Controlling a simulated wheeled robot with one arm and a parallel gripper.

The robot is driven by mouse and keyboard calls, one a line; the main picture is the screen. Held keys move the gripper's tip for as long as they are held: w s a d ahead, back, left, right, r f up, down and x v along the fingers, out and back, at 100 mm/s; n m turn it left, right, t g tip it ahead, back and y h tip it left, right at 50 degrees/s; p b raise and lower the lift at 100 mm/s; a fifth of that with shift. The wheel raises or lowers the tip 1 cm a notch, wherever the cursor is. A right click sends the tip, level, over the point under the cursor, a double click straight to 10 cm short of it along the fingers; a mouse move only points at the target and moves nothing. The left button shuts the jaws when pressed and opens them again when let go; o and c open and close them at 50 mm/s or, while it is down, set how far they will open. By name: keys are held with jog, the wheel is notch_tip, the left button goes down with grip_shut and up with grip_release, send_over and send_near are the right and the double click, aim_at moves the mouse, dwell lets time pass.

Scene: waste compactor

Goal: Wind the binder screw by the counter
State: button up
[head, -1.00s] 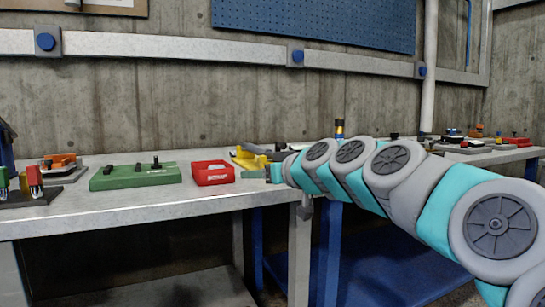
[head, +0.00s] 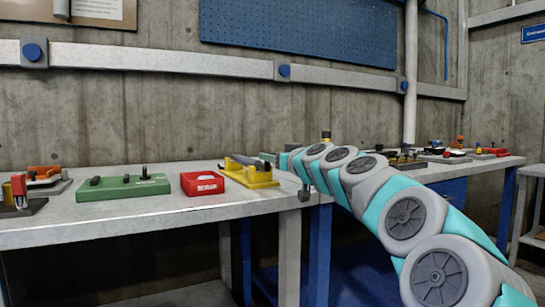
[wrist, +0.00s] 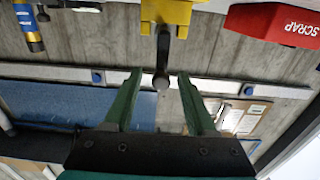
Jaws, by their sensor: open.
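A yellow device (head: 250,175) with a grey bar on top stands on the workbench (head: 150,212), right of a red box. In the wrist view, which is upside down, its yellow body (wrist: 172,14) shows at the top edge. A dark rod with a round end (wrist: 161,72) extends from it toward my gripper (wrist: 159,78). The green fingers are open, with the rod end in line with the gap between them; I cannot tell its depth. Which part is the binder screw is not clear. In the head view my arm's end is just right of the device, its fingers hardly visible.
A red box (head: 202,183), marked SCRAP in the wrist view (wrist: 275,25), stands left of the yellow device. A green block (head: 123,187) with black knobs is farther left. A concrete wall with a rail (head: 150,57) is behind.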

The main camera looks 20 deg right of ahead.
jog(key=shift+w, duration=0.45)
grip_shut()
dwell(0.4)
